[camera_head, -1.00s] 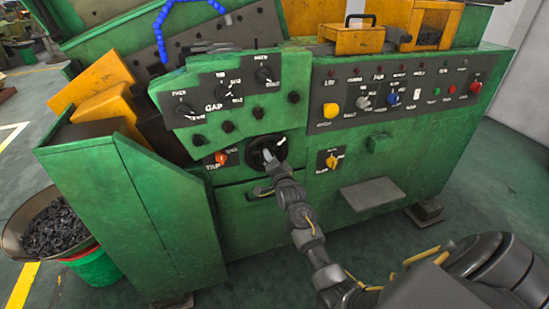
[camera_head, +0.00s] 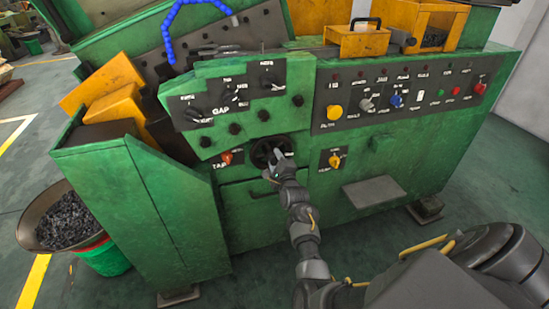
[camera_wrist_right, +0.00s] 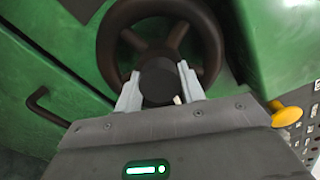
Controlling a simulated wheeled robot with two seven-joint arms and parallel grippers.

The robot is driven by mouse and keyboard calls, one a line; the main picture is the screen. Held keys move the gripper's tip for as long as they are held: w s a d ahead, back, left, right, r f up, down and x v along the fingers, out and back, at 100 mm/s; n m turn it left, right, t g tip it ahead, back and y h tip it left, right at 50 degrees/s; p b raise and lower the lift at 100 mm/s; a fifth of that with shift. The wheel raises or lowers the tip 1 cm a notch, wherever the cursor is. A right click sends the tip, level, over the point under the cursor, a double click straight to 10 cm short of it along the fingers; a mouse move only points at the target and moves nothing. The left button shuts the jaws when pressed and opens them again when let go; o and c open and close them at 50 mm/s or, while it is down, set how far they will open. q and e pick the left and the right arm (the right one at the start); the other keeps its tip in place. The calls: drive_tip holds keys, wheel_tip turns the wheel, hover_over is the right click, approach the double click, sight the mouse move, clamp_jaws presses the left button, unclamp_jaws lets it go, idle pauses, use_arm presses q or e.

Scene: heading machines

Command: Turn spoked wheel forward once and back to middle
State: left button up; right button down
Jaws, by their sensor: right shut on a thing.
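The black spoked wheel (camera_head: 262,150) is on the front of the green machine, below the GAP panel. It also shows in the right wrist view (camera_wrist_right: 211,42), where its rim, spokes and round hub can be seen. My right gripper (camera_head: 276,160) is at the wheel's front. In the right wrist view its two grey fingers (camera_wrist_right: 160,88) are on either side of the dark hub, shut on it. The lower part of the rim is hidden behind the gripper. My left gripper is in no view.
A yellow knob (camera_head: 335,160) is right of the wheel, and an orange-red knob (camera_head: 227,158) is left of it. A handle bar (camera_wrist_right: 40,108) is left of the wheel in the wrist view. A grey step plate (camera_head: 372,193) juts out lower right. A bowl of dark parts (camera_head: 62,220) stands at left.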

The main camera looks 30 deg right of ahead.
drive_tip(key=shift+r+m, duration=0.1)
drive_tip(key=shift+m, duration=0.6)
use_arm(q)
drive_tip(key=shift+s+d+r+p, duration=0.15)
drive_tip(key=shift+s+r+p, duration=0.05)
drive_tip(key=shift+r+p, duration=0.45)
use_arm(e)
drive_tip(key=shift+m, duration=0.8)
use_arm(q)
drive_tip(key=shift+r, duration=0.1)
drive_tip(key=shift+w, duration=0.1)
use_arm(e)
drive_tip(key=c, duration=0.9)
unclamp_jaws()
drive_tip(key=shift+w, duration=0.1)
drive_tip(key=shift+o, duration=0.2)
drive_tip(key=shift+a, duration=0.15)
